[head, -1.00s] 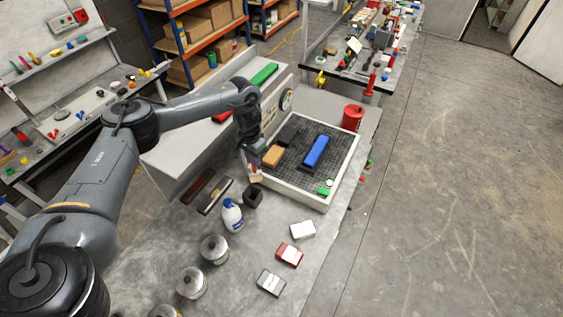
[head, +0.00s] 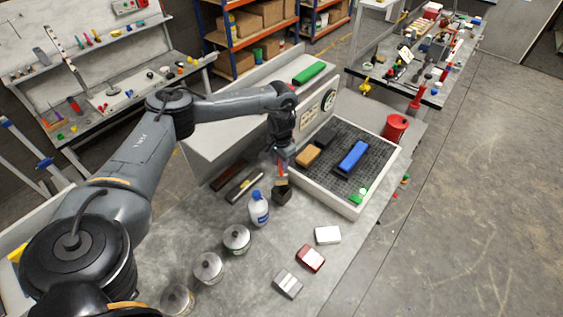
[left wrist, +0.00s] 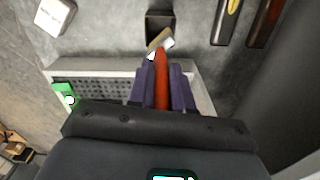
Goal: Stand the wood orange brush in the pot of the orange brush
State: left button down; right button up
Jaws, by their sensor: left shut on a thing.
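My left gripper (head: 281,152) is shut on the handle of the orange brush (left wrist: 161,78). In the head view the brush (head: 281,172) hangs below the fingers with its pale wide end down. A small dark square pot (head: 282,196) stands on the grey table just below that end. In the left wrist view the brush end overlaps the near rim of the pot (left wrist: 160,22). I cannot tell whether the tip is inside the opening or only above it. My right gripper is not in view.
A white-rimmed grid tray (head: 352,208) with brown, black and blue blocks lies right of the pot. A blue-capped bottle (head: 259,209) stands close at its left front. Metal cans (head: 236,239) stand nearer. Two dark strips (head: 243,186) lie left. Small boxes (head: 327,235) lie to the right front.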

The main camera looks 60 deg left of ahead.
aim_at(281, 176)
pick_arm(q)
notch_tip(281, 176, down, 2)
jog(key=shift+f+b, duration=0.15)
jog(key=shift+b, duration=0.75)
jog(key=shift+f+b, duration=0.55)
jog(key=shift+f, duration=1.5)
jog(key=shift+f+b, duration=0.3)
jog(key=shift+f, duration=0.75)
jog(key=c, duration=1)
grip_release()
jog(key=shift+o, duration=0.2)
jog(key=shift+r, duration=0.1)
